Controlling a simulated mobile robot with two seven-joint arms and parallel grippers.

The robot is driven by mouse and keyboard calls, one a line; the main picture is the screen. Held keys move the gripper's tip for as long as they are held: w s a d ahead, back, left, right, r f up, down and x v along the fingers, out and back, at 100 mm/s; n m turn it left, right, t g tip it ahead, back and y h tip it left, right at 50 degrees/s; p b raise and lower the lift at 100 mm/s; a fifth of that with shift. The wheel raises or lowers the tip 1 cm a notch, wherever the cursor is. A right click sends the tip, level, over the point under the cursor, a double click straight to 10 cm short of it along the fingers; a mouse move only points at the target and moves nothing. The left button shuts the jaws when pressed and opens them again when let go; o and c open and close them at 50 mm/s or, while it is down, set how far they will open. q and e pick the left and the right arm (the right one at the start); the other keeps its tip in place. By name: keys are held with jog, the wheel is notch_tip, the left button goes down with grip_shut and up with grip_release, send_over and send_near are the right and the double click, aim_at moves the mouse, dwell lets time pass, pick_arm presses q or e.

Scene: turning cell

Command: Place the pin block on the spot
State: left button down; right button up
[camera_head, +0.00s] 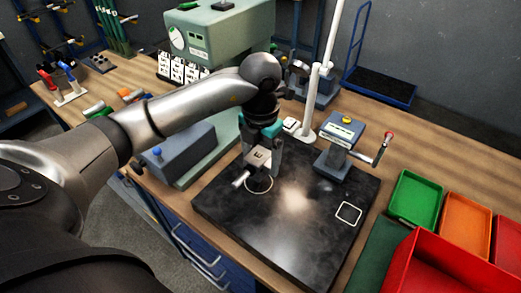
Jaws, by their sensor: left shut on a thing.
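My left gripper (262,150) reaches in from the left over the dark plate (285,235) on the bench. It is shut on the pin block (257,159), a small pale metal block, with a pale pin (240,179) showing at its lower left. The block is at or just above a white ring outline (259,191) on the plate; I cannot tell whether it touches. A white square outline (348,213) lies bare on the plate's right part. My right gripper is not in view.
A grey device with a red-knobbed handle (340,143) stands at the plate's back right. A white post (314,105) rises behind the gripper. Green (415,199), orange and red bins stand at the right. A blue-grey block (180,152) is left. The plate's middle is clear.

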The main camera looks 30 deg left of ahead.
aim_at(260, 170)
pick_arm(q)
jog(key=shift+f, duration=1.8)
jog(key=shift+f, duration=0.15)
grip_release()
notch_tip(260, 170, up, 12)
jog(key=shift+r, duration=0.1)
